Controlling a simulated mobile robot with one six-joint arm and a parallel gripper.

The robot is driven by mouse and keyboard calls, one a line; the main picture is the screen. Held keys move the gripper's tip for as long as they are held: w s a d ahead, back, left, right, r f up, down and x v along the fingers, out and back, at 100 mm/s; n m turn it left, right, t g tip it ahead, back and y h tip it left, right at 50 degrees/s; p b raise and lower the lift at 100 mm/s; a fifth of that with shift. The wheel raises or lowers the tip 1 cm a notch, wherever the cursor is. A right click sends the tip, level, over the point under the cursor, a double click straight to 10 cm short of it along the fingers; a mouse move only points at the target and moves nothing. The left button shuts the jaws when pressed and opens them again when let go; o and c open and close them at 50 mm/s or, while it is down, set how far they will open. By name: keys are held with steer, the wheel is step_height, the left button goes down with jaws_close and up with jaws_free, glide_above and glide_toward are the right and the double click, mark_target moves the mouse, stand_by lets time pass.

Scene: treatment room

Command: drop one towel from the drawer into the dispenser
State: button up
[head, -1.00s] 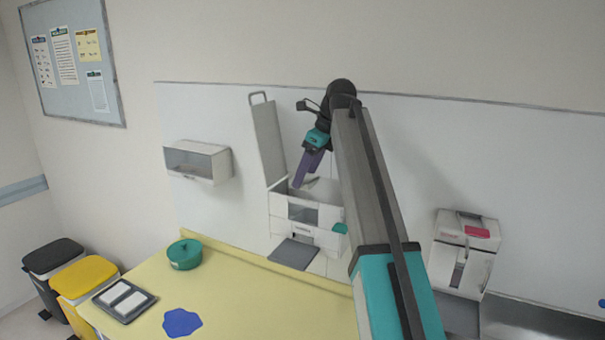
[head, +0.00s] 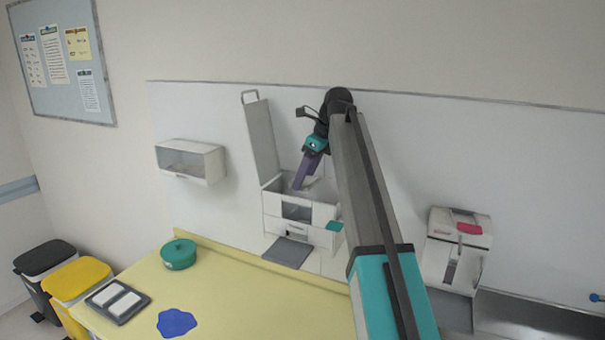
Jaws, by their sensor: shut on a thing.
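A white box-shaped dispenser (head: 272,202) stands against the back wall panel, with its tall grey lid (head: 262,140) raised and its top open. A dark window is in its front. My gripper (head: 298,187) points down into the open top with its purple fingers, the tips at about rim height. It is shut on a small pale thing, probably the towel (head: 312,184), which shows just right of the fingers and is partly hidden. A lower front section, perhaps the drawer (head: 296,231), has a teal piece at its right end. My arm hides the area to the right.
A yellow counter (head: 225,290) holds a teal lidded pot (head: 179,254), a blue patch (head: 177,322) and a dark tray (head: 101,306) with white pads. A clear-fronted wall box (head: 190,162) hangs left. Another white dispenser (head: 437,262) stands right. Two bins stand far left.

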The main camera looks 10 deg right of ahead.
steer(key=shift+f, duration=0.55)
steer(key=shift+s, duration=0.1)
stand_by(0.9)
steer(key=o, duration=1.1)
steer(key=b+v, duration=0.4)
steer(key=v, duration=0.9)
steer(key=shift+r, duration=0.45)
steer(key=shift+f, duration=0.1)
